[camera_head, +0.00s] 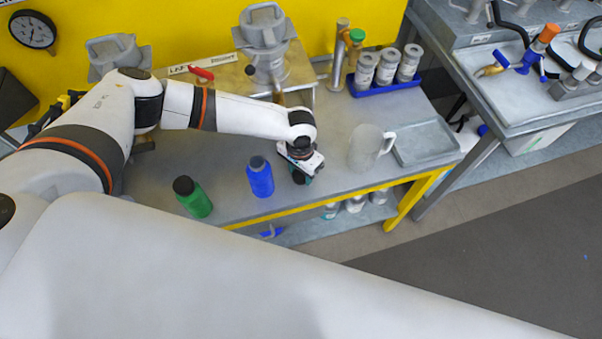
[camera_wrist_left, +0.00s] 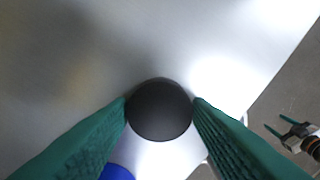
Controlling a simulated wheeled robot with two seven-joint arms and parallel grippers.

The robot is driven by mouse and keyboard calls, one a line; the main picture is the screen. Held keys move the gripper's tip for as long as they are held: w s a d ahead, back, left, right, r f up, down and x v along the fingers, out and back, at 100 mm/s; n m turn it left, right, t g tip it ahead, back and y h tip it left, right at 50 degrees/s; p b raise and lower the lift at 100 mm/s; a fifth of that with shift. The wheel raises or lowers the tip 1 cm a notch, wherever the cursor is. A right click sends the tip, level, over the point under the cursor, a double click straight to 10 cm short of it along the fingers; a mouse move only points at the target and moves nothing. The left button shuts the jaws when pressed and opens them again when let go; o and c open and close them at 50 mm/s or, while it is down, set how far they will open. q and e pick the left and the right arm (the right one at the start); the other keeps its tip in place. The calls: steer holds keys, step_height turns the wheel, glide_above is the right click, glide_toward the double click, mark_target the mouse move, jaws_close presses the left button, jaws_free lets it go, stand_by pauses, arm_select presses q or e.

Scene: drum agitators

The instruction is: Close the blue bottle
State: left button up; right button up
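The blue bottle (camera_head: 260,180) stands upright on the grey table, its top darker and greyish. A blue edge of it (camera_wrist_left: 118,172) shows at the bottom of the left wrist view. My left gripper (camera_head: 301,177) points down just right of the bottle, apart from it. In the left wrist view a round black cap (camera_wrist_left: 160,110) sits between my left gripper's green fingertips (camera_wrist_left: 161,102), which touch it on both sides. The cap is hidden in the head view. My right gripper (camera_wrist_left: 281,127) shows small at the right of the wrist view, its teal fingers apart and empty.
A green bottle (camera_head: 194,198) with a black cap stands left of the blue one, near the front edge. A pale mug (camera_head: 366,148) and a grey tray (camera_head: 425,142) are to the right. White jars stand in a blue rack (camera_head: 388,88) behind.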

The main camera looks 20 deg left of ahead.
mark_target(301, 174)
arm_select(q)
steer(key=c, duration=0.5)
steer(key=shift+o, duration=0.2)
step_height(301, 174, up, 18)
steer(key=b, duration=0.2)
stand_by(0.3)
